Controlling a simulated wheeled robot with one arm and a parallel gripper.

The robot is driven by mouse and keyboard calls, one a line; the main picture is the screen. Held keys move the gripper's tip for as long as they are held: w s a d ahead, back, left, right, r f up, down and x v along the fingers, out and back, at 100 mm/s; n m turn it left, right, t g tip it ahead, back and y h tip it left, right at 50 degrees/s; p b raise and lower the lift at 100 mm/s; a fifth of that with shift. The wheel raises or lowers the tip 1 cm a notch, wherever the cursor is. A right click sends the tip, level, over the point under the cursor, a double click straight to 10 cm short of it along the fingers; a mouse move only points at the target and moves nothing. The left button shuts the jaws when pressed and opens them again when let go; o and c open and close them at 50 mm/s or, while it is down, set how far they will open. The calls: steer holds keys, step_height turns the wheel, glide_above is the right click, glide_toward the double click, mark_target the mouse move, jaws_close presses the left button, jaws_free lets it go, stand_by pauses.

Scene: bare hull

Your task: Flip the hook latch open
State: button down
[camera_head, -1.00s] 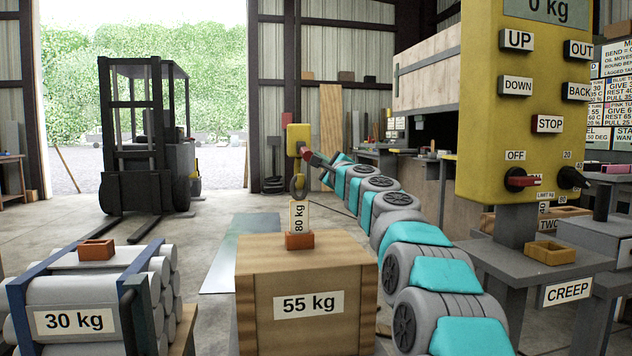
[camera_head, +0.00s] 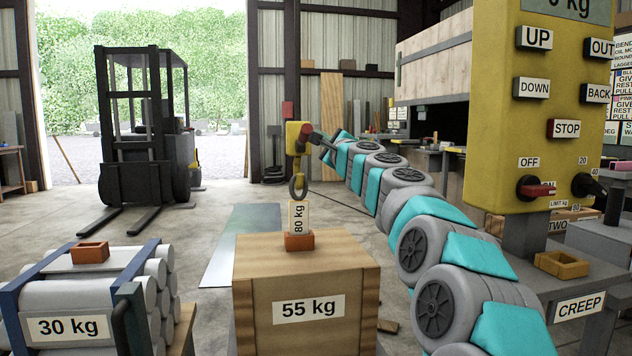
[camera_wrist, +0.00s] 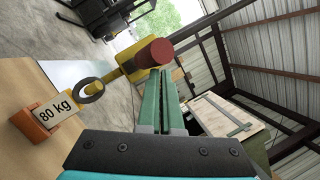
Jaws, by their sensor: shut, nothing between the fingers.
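A yellow hoist block (camera_head: 295,139) hangs above the crate, with a dark hook (camera_head: 298,187) below it. A red round-ended part (camera_head: 306,131) is at the block's upper right; it shows large as a red cylinder in the wrist view (camera_wrist: 155,53). The hook (camera_wrist: 91,90) is near the "80 kg" tag (camera_head: 299,217), and I cannot tell whether they are joined. The latch is too small to make out clearly. My gripper (camera_head: 316,137) is right of the block. Its green fingers (camera_wrist: 164,74) are shut and empty, tips close to the red part; contact is unclear.
A wooden "55 kg" crate (camera_head: 353,283) stands below, with an orange block (camera_head: 299,242) on top. A yellow control panel (camera_head: 500,120) stands right of my arm. Grey "30 kg" cylinders (camera_head: 60,298) lie at left. A forklift (camera_head: 140,150) is behind; open floor lies between.

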steer(key=shift+a+r, duration=0.1)
steer(key=shift+r, duration=0.2)
stand_by(0.4)
